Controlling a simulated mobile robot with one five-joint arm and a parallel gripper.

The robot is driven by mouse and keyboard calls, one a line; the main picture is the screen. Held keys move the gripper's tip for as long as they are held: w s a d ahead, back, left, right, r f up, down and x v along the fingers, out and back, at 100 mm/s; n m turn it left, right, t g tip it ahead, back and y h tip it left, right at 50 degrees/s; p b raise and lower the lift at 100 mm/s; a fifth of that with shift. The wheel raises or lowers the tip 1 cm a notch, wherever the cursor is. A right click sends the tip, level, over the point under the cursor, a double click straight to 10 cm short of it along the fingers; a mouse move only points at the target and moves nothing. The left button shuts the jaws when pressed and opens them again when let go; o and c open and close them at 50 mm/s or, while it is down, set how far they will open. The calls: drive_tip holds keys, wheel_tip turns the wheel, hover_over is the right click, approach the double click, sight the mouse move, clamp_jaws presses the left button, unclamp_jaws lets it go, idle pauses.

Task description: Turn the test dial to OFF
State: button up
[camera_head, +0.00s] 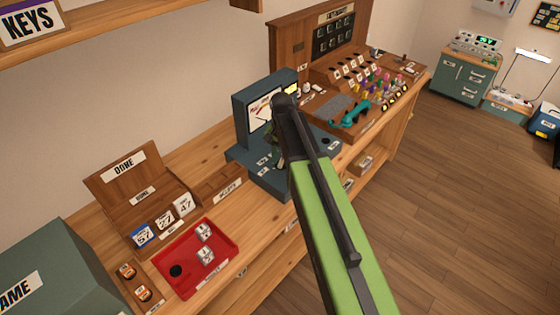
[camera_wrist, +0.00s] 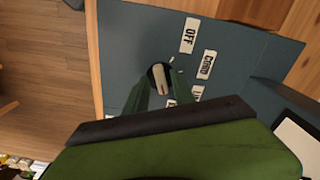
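The test dial (camera_wrist: 160,78) is a small dark round knob with a pale bar across it, on the blue-grey tester panel (camera_wrist: 130,30) in the wrist view. The OFF label (camera_wrist: 189,35) is above and right of it. The CORD label (camera_wrist: 205,65) is to its right, and another label (camera_wrist: 197,93), partly hidden, is below that. My gripper (camera_wrist: 159,92) has its green fingers apart, one on each side of the dial; contact is not clear. In the head view the tester (camera_head: 248,120) shows a gauge, but my arm hides the dial.
A red tray (camera_head: 222,279) with square pieces and a wooden DONE rack (camera_head: 118,185) stand left on the bench. A teal handset (camera_head: 352,114) lies right of the tester, before a wooden board (camera_head: 290,42) with pegs. Floor to the right is open.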

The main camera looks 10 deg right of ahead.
clamp_jaws()
drive_tip(key=shift+a, duration=0.1)
drive_tip(key=shift+n, duration=0.4)
drive_tip(key=n, duration=0.2)
drive_tip(key=shift+n, duration=0.3)
drive_tip(key=n, duration=0.3)
drive_tip(key=shift+n, duration=0.3)
drive_tip(key=n, duration=0.6)
drive_tip(key=shift+n, duration=0.3)
drive_tip(key=n, duration=1.3)
drive_tip(key=shift+s, duration=0.1)
drive_tip(key=shift+n, duration=0.3)
